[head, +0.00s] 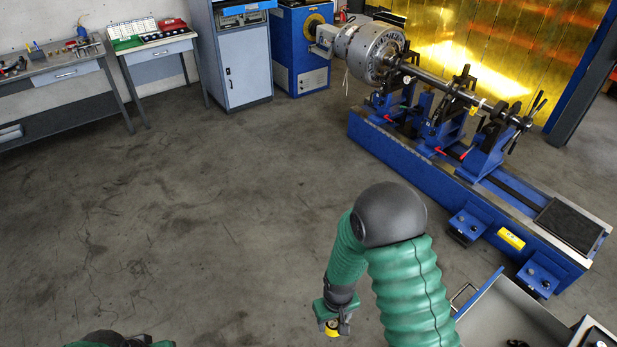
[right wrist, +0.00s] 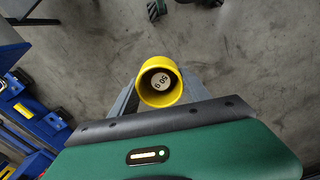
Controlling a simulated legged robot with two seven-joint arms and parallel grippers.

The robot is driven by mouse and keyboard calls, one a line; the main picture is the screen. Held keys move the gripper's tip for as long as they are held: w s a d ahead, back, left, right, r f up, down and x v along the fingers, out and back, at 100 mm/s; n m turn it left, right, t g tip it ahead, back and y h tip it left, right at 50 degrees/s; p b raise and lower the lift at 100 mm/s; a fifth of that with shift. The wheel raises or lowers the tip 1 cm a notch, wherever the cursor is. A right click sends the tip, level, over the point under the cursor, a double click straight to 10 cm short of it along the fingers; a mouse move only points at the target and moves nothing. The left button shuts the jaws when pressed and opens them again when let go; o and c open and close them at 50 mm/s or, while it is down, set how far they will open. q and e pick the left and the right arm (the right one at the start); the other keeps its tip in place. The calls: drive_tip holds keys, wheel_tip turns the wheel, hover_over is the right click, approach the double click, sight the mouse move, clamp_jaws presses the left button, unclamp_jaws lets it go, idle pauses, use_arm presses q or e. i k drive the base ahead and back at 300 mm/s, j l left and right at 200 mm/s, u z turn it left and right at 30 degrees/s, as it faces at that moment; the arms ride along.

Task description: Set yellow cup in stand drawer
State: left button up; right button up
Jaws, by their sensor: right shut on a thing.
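The yellow cup (right wrist: 146,97) is between the grey fingers of my right gripper in the right wrist view, its round mouth facing the camera and a pale disc marked 50 inside. In the head view my right gripper (head: 332,322) is shut on it over the floor, with only a little of the yellow cup (head: 332,331) showing. An open grey drawer (head: 483,299) is at the lower right, to the right of my right arm, with dark items inside.
A blue balancing machine (head: 400,151) with a rotor shaft stands at the right, behind the drawer. A grey cabinet (head: 245,65) and workbenches (head: 60,75) line the back left. The concrete floor in the middle is clear.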

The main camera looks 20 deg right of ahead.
sight(509, 315)
drive_tip(key=i+l+z, duration=0.1)
drive_tip(key=i+z, duration=0.35)
drive_tip(key=i+j+z, duration=0.1)
drive_tip(key=i+z, duration=0.3)
drive_tip(key=i, duration=0.15)
drive_tip(key=i+j+z, duration=0.25)
drive_tip(key=i+z, duration=0.2)
drive_tip(key=i+l+z, duration=0.2)
drive_tip(key=z, duration=0.3)
drive_tip(key=i+z, duration=0.8)
drive_tip(key=z, duration=0.15)
drive_tip(key=i+j+z, duration=0.2)
drive_tip(key=z, duration=0.3)
drive_tip(key=i+j+z, duration=0.1)
drive_tip(key=z, duration=0.5)
